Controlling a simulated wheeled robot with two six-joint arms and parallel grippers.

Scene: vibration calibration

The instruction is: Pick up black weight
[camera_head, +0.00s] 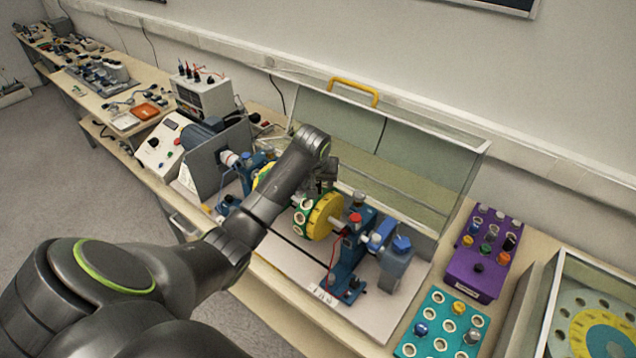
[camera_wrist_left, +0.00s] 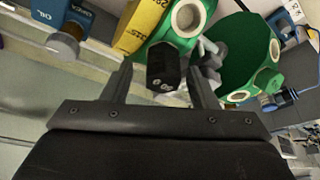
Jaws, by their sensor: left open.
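A black weight (camera_wrist_left: 163,66) with a faceted body shows in the wrist view, at the edge of the green disc (camera_wrist_left: 245,55). It lies between the two open fingers of my left gripper (camera_wrist_left: 160,80), with a visible gap on each side. In the head view the left gripper (camera_head: 323,182) is above the yellow and green rotor disc (camera_head: 325,215), and its fingers are mostly hidden by my arm. I cannot make out this weight in the head view. My right gripper is not in view.
A purple block (camera_head: 478,262) holding coloured knobs and a teal block (camera_head: 440,325) with several holes stand to the right. A blue bearing stand (camera_head: 350,255) is close beside the disc. A raised clear cover (camera_head: 430,165) stands behind the rig.

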